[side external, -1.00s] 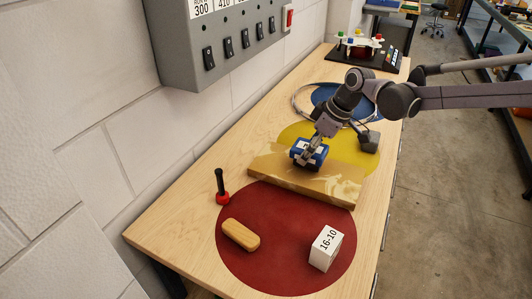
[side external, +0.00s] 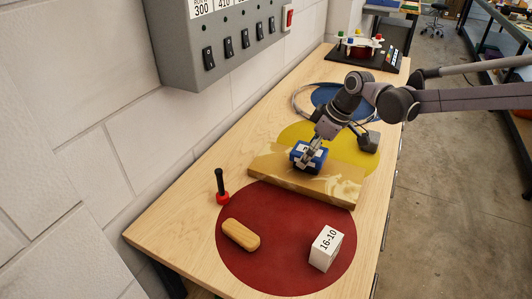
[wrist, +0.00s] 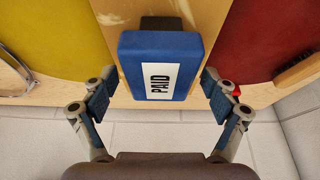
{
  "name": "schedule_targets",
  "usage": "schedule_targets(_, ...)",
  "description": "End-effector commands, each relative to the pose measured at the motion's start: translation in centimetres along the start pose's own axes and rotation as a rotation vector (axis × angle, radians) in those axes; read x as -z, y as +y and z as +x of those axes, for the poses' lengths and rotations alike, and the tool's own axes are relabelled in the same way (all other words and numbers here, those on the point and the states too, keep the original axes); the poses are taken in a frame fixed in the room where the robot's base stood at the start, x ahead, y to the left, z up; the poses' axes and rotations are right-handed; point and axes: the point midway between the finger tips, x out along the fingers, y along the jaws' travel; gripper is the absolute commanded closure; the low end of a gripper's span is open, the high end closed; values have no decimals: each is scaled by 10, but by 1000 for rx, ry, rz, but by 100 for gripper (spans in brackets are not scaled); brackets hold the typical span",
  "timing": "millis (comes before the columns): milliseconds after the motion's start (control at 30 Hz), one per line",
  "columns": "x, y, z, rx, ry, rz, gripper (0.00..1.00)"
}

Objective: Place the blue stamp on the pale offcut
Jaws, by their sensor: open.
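The blue stamp (side external: 309,157) is a blue block with a white label reading PAID, clear in the wrist view (wrist: 190,60). It appears to rest on the pale offcut (side external: 335,188), a flat wooden board with light patches lying between the yellow and red discs. The board also shows in the wrist view (wrist: 203,14). My gripper (wrist: 157,97) is open, with one finger on each side of the stamp's near end and visible gaps between. In the side view my gripper (side external: 308,156) is right at the stamp. The stamp's underside is hidden.
A red-based black-handled tool (side external: 221,187) stands near the wall. A dark grey block (side external: 369,141) is by the yellow disc (side external: 345,143). A grey switch box (side external: 225,40) is overhead.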

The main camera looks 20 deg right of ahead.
Motion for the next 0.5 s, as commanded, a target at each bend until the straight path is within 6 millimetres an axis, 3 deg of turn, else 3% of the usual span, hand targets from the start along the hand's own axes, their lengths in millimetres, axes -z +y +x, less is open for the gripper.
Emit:
schedule_targets(167,0,0,-23,0,0,1,14)
schedule_targets(500,0,0,-90,0,0,1,14)
